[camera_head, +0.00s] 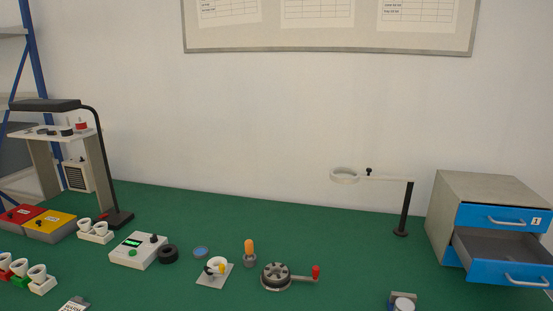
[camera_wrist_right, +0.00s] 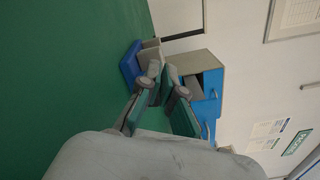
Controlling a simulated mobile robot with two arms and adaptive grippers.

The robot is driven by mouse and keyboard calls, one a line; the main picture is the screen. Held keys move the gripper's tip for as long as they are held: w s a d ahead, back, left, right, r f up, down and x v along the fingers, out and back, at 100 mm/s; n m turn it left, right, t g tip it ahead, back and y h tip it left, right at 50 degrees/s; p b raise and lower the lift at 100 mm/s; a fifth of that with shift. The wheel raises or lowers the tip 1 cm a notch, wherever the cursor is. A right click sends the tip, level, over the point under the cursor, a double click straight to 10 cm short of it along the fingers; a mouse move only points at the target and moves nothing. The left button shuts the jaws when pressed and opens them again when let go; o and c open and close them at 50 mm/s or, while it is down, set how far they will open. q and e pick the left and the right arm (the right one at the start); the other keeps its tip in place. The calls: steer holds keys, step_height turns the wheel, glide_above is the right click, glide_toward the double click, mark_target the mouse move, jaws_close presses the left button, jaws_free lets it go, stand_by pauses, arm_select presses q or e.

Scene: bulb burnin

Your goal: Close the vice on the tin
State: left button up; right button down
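A grey and blue block that looks like the vice (camera_head: 402,295) is cut off by the bottom edge of the head view, right of centre. A pale round piece shows at it, perhaps the tin; I cannot tell whether it sits between jaws. In the right wrist view a blue and grey thing, probably the vice (camera_wrist_right: 130,64), lies just beyond the fingers. My right gripper (camera_wrist_right: 163,72) has its fingers apart with nothing visible between them. It is not in the head view. My left gripper is in neither view.
A drawer cabinet (camera_head: 443,218) with its lower drawer pulled out stands at the right. A magnifier on a stand (camera_head: 405,215) is left of it. A crank device with red knob (camera_head: 277,276), a meter box (camera_head: 138,250) and a lamp (camera_head: 105,160) stand further left.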

steer(key=shift+s+d, duration=0.15)
steer(key=shift+v, duration=2.9)
steer(key=shift+r, duration=0.1)
steer(key=shift+a, duration=0.25)
